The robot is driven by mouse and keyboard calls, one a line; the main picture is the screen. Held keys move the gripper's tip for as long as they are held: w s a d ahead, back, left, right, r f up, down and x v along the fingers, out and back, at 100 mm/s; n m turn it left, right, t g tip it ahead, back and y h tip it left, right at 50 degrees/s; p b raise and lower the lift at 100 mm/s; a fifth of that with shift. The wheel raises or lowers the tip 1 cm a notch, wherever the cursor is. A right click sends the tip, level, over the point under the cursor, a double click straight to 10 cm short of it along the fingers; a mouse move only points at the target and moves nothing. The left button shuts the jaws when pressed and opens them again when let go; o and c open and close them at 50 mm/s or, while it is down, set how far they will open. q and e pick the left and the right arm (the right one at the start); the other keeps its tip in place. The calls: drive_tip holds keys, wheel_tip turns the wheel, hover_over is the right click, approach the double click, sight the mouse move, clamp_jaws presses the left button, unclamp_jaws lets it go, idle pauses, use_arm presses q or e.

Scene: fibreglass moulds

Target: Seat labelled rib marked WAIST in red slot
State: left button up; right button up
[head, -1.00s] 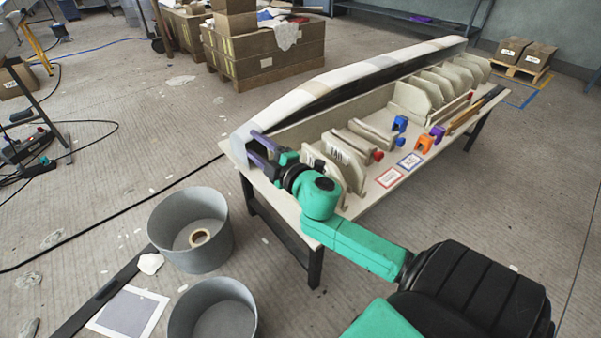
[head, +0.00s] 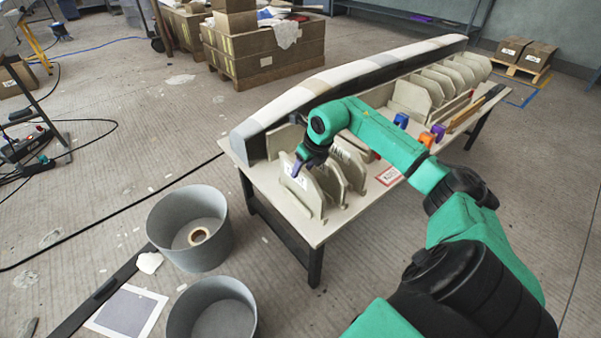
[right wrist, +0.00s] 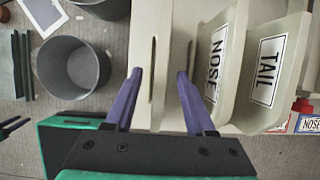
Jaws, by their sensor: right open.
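My right gripper (head: 296,168) is open over the near left end of the table. In the right wrist view, its purple fingers (right wrist: 159,74) stand on either side of a thin beige rib (right wrist: 152,95), seen edge-on with a gap on each side. I cannot read WAIST anywhere, and the red slot cannot be made out.
The long striped mould (head: 345,83) runs along the table's back. Several other ribs stand at the far end. A red-bordered card (head: 389,176) and blue (head: 401,120), orange (head: 427,138) and purple (head: 438,131) pieces lie along the front. Grey bins (head: 190,225) stand on the floor.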

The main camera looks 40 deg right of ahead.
sight(301, 186)
drive_tip(key=x, duration=0.5)
drive_tip(key=shift+w+b, duration=0.3)
clamp_jaws()
idle(1.0)
